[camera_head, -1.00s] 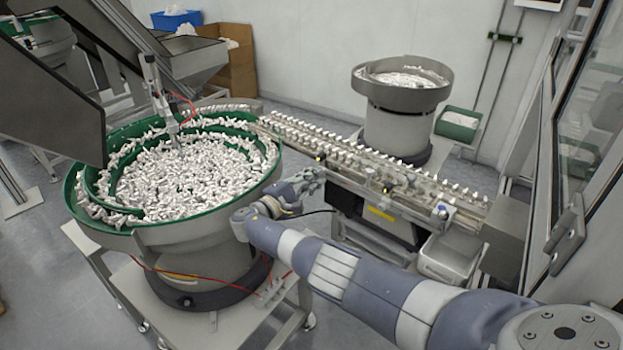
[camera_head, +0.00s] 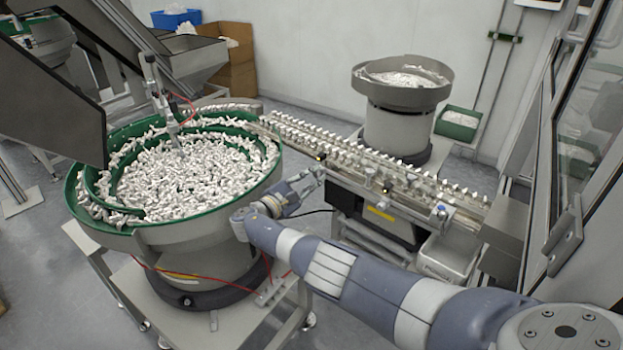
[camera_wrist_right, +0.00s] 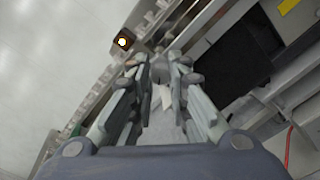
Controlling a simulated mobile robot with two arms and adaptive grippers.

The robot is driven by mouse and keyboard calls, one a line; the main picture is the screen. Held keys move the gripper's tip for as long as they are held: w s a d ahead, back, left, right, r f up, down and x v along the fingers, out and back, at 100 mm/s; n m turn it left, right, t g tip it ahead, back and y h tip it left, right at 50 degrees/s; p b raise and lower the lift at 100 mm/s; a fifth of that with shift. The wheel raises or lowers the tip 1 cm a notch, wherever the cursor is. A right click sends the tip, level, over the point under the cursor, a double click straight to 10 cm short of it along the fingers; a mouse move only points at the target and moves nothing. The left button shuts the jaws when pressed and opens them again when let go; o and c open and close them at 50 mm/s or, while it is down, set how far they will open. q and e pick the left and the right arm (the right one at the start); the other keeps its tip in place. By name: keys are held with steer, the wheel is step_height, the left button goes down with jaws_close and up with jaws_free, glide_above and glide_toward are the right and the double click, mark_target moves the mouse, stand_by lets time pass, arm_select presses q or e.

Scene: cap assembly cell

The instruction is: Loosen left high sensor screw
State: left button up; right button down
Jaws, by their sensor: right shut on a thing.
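My right gripper (camera_head: 319,173) reaches to the near side of the linear feed rail (camera_head: 385,172), close to its left part. In the right wrist view its fingers (camera_wrist_right: 159,68) come together on a small grey part, apparently the sensor screw, mostly hidden between the fingertips. A dark sensor block (camera_wrist_right: 124,42) with a glowing orange-white light is just beyond the tips, to the left. The screw is too small to make out in the head view. My left gripper is not in view.
A large green-lined bowl feeder (camera_head: 190,235) full of white parts stands left of my right arm. A grey bowl feeder (camera_head: 395,125) is behind the rail. A white bin (camera_head: 446,258) sits below the rail's right end. A glass-panelled frame (camera_head: 590,130) borders the right.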

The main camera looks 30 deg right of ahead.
steer(key=c, duration=1.5)
jaws_free()
steer(key=v, duration=1.2)
